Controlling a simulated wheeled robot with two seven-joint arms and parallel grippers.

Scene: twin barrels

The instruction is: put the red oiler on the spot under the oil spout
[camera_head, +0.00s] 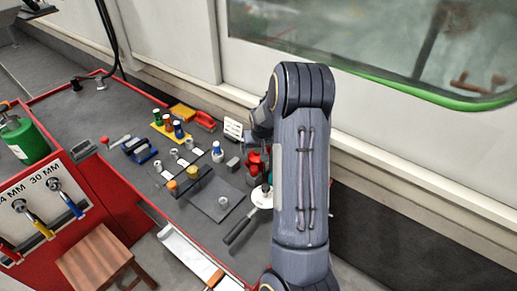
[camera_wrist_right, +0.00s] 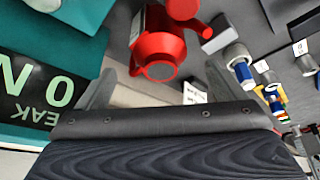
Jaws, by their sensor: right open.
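The red oiler (camera_wrist_right: 158,45) shows in the right wrist view, just beyond and between the two grey fingers of my right gripper (camera_wrist_right: 158,84). The fingers are apart and nothing is held. In the head view, the red oiler (camera_head: 253,163) is partly hidden behind my right wrist on the dark bench top. My right forearm covers the area to the right of it, and the fingertips there are hard to make out. I cannot pick out the oil spout or the spot under it. My left gripper does not show.
Blue, yellow and metal parts crowd the bench (camera_head: 180,208) left of the oiler. A grey square plate (camera_head: 211,207) and a white disc (camera_head: 262,197) lie nearby. A green can (camera_head: 24,140) and a wooden stool (camera_head: 100,260) are at left. A teal surface (camera_wrist_right: 62,45) stands close in the wrist view.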

